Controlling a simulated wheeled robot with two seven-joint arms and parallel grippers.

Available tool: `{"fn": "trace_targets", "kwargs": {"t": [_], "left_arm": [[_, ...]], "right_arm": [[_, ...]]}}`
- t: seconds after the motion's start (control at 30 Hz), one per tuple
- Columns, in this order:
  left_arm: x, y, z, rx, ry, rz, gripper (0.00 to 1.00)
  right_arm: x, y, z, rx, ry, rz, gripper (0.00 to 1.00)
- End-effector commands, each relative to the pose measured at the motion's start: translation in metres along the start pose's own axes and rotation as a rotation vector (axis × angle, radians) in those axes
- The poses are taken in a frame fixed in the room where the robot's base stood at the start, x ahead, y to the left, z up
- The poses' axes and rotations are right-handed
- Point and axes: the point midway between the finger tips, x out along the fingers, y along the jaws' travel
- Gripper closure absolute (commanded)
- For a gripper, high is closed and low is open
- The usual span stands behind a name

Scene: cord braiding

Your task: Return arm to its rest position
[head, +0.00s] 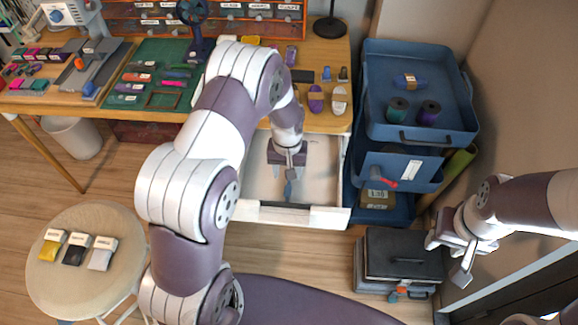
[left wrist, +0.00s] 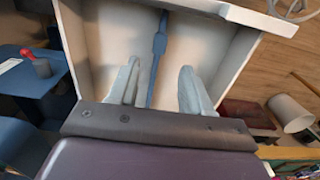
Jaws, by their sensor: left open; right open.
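My left gripper (head: 287,160) is over an open white drawer (head: 325,216) below the workbench. In the left wrist view its two pale fingers (left wrist: 160,70) are apart and point into the drawer (left wrist: 95,50). A slim blue tool (left wrist: 158,45) shows between the fingers, with a gap on each side. Its blue end also shows in the head view (head: 289,189). My right gripper (head: 450,258) is at the right, open and empty, near a dark lidded case. The left forearm hides part of the bench and drawer.
A blue tiered cart (head: 418,130) with spools stands right of the drawer. The dark case (head: 400,265) is on the floor below it. A round stool (head: 75,275) with several packets is at lower left. The wooden workbench (head: 335,62) holds a green mat (head: 150,65).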

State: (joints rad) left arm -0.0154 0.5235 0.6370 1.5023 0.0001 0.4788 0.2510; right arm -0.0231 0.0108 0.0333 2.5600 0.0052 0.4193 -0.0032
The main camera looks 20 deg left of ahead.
Motion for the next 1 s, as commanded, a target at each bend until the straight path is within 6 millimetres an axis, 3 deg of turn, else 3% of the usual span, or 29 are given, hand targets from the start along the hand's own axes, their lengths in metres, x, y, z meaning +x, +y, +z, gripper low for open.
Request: {"fn": "trace_targets", "kwargs": {"t": [0.27, 0.33, 0.37, 0.6, 0.7, 0.83, 1.0], "left_arm": [[0.000, 0.000, -0.001, 0.025, 0.003, 0.001, 0.51], [0.005, -0.006, 0.024, 0.067, -0.047, -0.010, 0.51], [-0.003, -0.009, 0.035, 0.089, -0.061, -0.012, 0.51], [-0.168, -0.032, 0.131, 0.244, -0.018, -0.001, 0.51], [-0.216, -0.039, 0.158, 0.259, 0.046, 0.008, 0.51], [-0.242, -0.037, 0.154, 0.259, 0.119, 0.018, 0.51], [-0.239, -0.037, 0.154, 0.258, 0.119, 0.018, 0.51]], "right_arm": [[0.000, 0.000, 0.000, 0.000, 0.000, 0.000, 0.57], [0.000, 0.000, 0.000, 0.000, 0.000, 0.000, 0.57], [-0.002, 0.000, 0.000, 0.000, 0.000, 0.000, 0.57], [-0.058, 0.000, -0.007, 0.000, 0.000, 0.000, 0.57], [-0.077, 0.000, -0.009, 0.000, 0.000, 0.000, 0.57], [-0.083, 0.000, -0.010, 0.000, 0.000, 0.000, 0.57], [-0.081, 0.000, -0.009, 0.000, 0.000, 0.000, 0.57]]}}
